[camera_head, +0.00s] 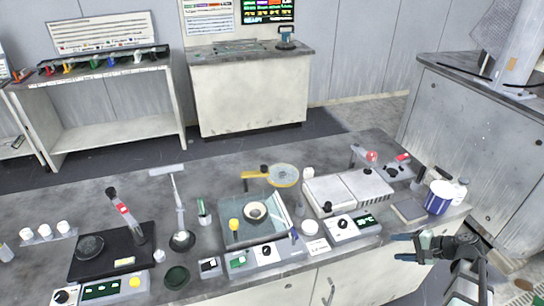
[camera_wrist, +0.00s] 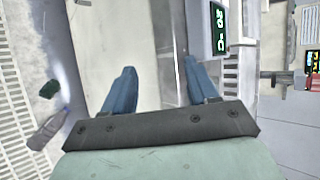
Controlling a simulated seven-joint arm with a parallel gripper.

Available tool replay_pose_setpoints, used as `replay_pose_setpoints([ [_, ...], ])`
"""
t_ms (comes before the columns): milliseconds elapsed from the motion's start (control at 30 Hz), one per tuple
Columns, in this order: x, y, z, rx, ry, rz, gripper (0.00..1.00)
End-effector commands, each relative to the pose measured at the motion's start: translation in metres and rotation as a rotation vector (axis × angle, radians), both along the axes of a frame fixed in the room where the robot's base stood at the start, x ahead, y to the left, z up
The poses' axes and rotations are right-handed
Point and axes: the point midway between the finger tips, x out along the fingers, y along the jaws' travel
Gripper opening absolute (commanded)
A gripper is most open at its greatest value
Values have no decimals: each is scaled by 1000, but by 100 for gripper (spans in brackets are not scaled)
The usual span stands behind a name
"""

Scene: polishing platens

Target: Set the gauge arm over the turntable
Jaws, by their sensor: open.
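My gripper (camera_head: 404,247) is open and empty, with blue fingers, at the right front edge of the bench. In the wrist view its two fingers (camera_wrist: 160,85) stand apart with nothing between them. A dark round disc (camera_head: 89,247), which looks like a turntable, lies on a black base at the left of the bench. A dark arm with a red label (camera_head: 123,208) leans up at that base's right side. A pale post with a flat head (camera_head: 179,205) stands on a round foot beside it. I cannot tell which of these is the gauge arm. My gripper is far from them.
A teal tray unit (camera_head: 235,240) holding a pale ring and a yellow knob stands mid-bench. A white two-plate unit (camera_head: 318,192) is to its right. A blue-and-white tub (camera_head: 439,199) and a bottle (camera_head: 460,190) stand near my gripper. Low control boxes line the front edge.

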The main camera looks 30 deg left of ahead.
Motion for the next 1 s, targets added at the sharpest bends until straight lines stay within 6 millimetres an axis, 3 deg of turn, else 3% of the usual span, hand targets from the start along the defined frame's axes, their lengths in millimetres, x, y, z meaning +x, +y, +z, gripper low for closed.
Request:
replay_pose_setpoints([
  [33, 15, 6, 18, 14, -11, 5, 58],
  [267, 57, 56, 87, 22, 3, 62, 58],
  [400, 79, 103, 128, -9, 17, 116, 58],
  [700, 101, 215, 170, -160, -12, 246, 58],
  [1000, 103, 336, 216, -306, -83, 358, 58],
])
